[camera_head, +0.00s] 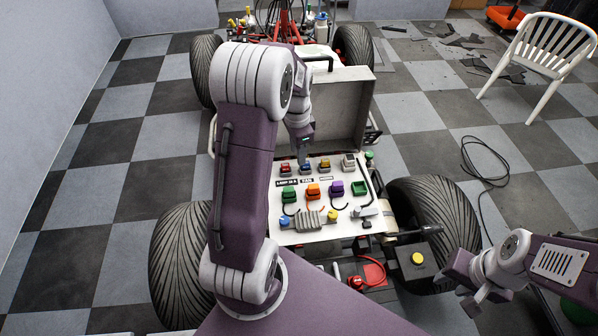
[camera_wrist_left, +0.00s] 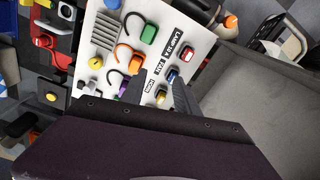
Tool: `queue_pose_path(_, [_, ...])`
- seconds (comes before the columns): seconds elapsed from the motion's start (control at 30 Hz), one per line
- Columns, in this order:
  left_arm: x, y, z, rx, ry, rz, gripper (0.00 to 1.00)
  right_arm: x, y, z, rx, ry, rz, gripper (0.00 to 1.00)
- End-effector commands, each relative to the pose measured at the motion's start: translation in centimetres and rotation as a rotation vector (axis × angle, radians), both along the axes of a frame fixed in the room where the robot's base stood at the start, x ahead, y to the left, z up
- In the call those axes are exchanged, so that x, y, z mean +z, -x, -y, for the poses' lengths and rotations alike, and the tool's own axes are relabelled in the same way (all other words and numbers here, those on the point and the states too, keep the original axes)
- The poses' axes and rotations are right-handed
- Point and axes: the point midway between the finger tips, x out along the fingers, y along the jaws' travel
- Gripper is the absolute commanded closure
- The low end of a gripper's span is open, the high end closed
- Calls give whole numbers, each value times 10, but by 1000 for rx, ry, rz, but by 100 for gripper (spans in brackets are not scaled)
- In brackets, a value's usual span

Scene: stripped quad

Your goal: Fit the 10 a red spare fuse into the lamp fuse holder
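A small red fuse-like piece (camera_head: 286,169) sits at the back left of the white panel (camera_head: 277,233), beside a label reading LAMP 10 A (camera_wrist_left: 180,45). In the left wrist view the red piece (camera_wrist_left: 187,54) is right of that label. A blue piece (camera_head: 306,168) and a yellow piece (camera_head: 324,164) stand in the same row, by the FAN and HORN labels. I cannot tell whether the red piece is spare or seated in a holder. My left gripper (camera_wrist_left: 160,80) is open and empty above this row, its fingers either side of the yellow piece in its view. My right gripper (camera_head: 474,300) is far right, away from the panel; its opening is unclear.
A raised grey lid (camera_head: 340,110) stands behind the panel. Large tyres (camera_head: 432,215) flank it. A white chair (camera_head: 545,50) is at the far right.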

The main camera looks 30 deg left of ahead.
Motion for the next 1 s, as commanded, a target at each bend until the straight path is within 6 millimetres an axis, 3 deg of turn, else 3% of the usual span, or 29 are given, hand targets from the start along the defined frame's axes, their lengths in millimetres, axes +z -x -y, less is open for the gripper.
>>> queue_pose_path(0.03, [5, 18, 33, 86, 4, 14, 63, 0, 0, 0, 0, 0, 0, 64])
queue_pose_path(0.1, [5, 48, 70, 249, 16, 34, 63, 0, 0, 0, 0, 0, 0, 64])
queue_pose_path(0.2, [2, 91, 105, 448, 36, 54, 63, 0, 0, 0, 0, 0, 0, 64])
queue_pose_path(0.3, [-2, 121, 122, 582, 53, 64, 63, 0, 0, 0, 0, 0, 0, 64])
queue_pose_path(0.4, [-4, 134, 128, 642, 61, 68, 63, 0, 0, 0, 0, 0, 0, 64])
queue_pose_path(0.63, [-4, 135, 128, 651, 61, 65, 63, 1, 0, 0, 0, 0, 0, 64])
queue_pose_path(0.8, [28, 135, 127, 650, 61, 65, 63, 33, 0, 0, 0, 0, 0, 64])
queue_pose_path(1.0, [20, 135, 127, 650, 61, 65, 63, 25, 0, 0, 0, 0, 0, 64])
